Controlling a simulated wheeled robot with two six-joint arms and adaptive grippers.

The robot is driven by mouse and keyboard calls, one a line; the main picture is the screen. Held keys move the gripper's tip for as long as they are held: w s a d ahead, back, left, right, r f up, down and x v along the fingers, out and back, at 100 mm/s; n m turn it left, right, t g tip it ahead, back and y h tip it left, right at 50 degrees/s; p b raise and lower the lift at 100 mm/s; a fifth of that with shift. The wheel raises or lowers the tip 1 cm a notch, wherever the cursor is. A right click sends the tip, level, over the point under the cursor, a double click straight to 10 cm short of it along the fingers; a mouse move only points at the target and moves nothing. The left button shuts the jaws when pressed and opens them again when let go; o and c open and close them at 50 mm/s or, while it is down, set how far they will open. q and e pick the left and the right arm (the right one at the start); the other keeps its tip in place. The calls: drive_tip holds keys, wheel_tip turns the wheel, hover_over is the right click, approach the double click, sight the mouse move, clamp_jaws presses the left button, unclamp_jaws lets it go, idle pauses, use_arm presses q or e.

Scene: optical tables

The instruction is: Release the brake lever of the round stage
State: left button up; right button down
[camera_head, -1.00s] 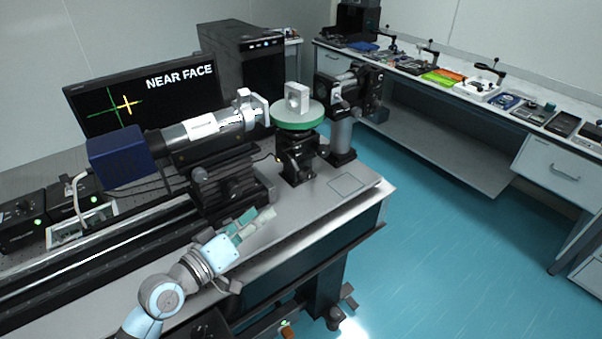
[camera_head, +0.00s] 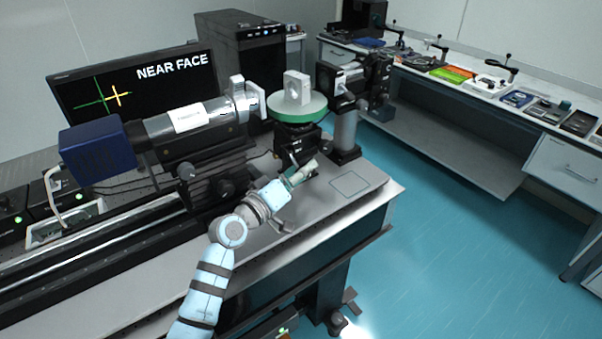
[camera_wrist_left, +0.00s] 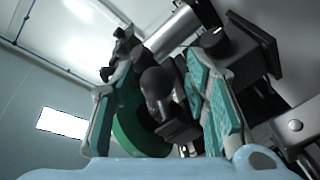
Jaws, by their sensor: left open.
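The round stage (camera_head: 298,107) has a pale top and green rim, and stands on a black mount (camera_head: 296,140) near the table's right end. A white block with a round hole (camera_head: 292,88) sits on it. My left gripper (camera_head: 303,174) is open and empty, just in front of and below the stage, close to the mount. In the left wrist view, the green stage (camera_wrist_left: 130,128) and a dark rounded knob or lever end (camera_wrist_left: 156,84) show between the open fingers of my left gripper (camera_wrist_left: 160,95). I cannot tell whether this dark part is the brake lever. My right gripper is out of view.
A grey tube with a blue rear box (camera_head: 97,152) lies left of the stage on a rail. A black post-mounted device (camera_head: 350,85) stands right of it. A monitor (camera_head: 135,92) reads NEAR FACE. The tabletop (camera_head: 320,205) at front right is clear.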

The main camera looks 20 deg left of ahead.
sight(300, 168)
use_arm(q)
drive_tip(key=shift+s+r, duration=0.15)
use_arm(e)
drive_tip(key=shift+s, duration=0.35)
